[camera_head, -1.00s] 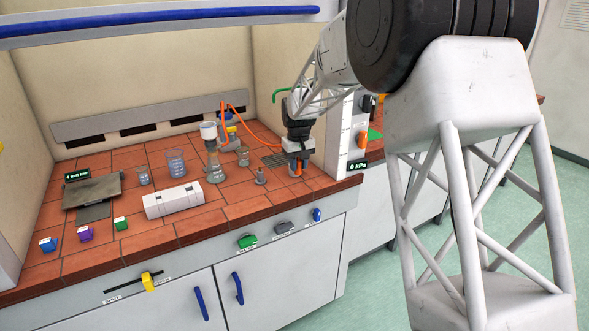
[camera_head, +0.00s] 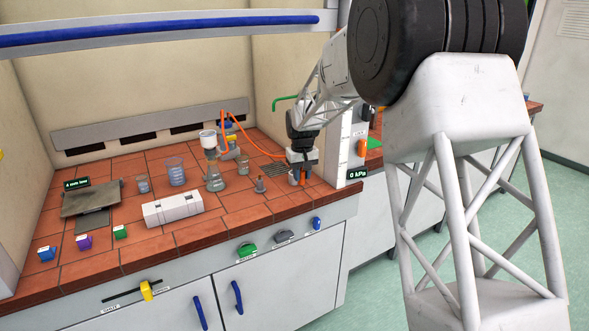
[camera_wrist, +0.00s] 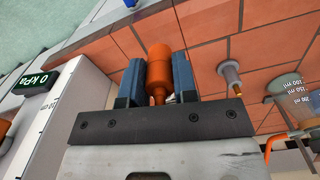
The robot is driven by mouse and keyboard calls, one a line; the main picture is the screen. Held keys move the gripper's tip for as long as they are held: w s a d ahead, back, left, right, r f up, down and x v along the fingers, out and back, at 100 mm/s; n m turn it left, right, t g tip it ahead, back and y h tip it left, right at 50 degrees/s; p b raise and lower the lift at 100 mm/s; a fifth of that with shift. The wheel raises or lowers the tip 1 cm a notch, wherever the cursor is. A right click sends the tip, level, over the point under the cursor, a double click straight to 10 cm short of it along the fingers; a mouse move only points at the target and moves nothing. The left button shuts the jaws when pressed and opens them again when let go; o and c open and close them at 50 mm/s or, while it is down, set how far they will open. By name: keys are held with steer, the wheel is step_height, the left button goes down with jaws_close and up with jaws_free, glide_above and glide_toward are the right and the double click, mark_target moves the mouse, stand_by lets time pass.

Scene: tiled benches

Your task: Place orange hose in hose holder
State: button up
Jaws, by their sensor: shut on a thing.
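My gripper (camera_head: 302,178) is low over the right end of the tiled bench, pointing down. In the wrist view its two blue fingers (camera_wrist: 157,85) are closed on an orange cylindrical piece (camera_wrist: 158,65), apparently the end of the orange hose. The thin orange hose (camera_head: 262,147) runs from the glassware at the back toward my gripper. A small grey upright post with a round base (camera_head: 260,185) stands just left of my gripper. It also shows in the wrist view (camera_wrist: 230,74), apart from the fingers. I cannot tell whether it is the hose holder.
A flask with a white-topped funnel (camera_head: 214,178), a beaker (camera_head: 176,171) and a white box (camera_head: 172,208) stand to the left. A white panel with a 0 kPa display (camera_head: 357,173) rises close on the right. The bench's front edge is near my gripper.

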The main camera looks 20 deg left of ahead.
steer(key=w+a, duration=0.2)
steer(key=w, duration=0.2)
steer(key=w+a+f, duration=0.1)
steer(key=w+a, duration=0.1)
steer(key=w, duration=0.2)
steer(key=w+a, duration=0.1)
steer(key=w, duration=0.3)
steer(key=shift+w+a+f, duration=0.15)
steer(key=shift+a, duration=0.25)
steer(key=shift+f, duration=1.75)
steer(key=shift+f, duration=0.15)
steer(key=o, duration=0.9)
step_height(320, 180, up, 12)
steer(key=shift+r, duration=0.2)
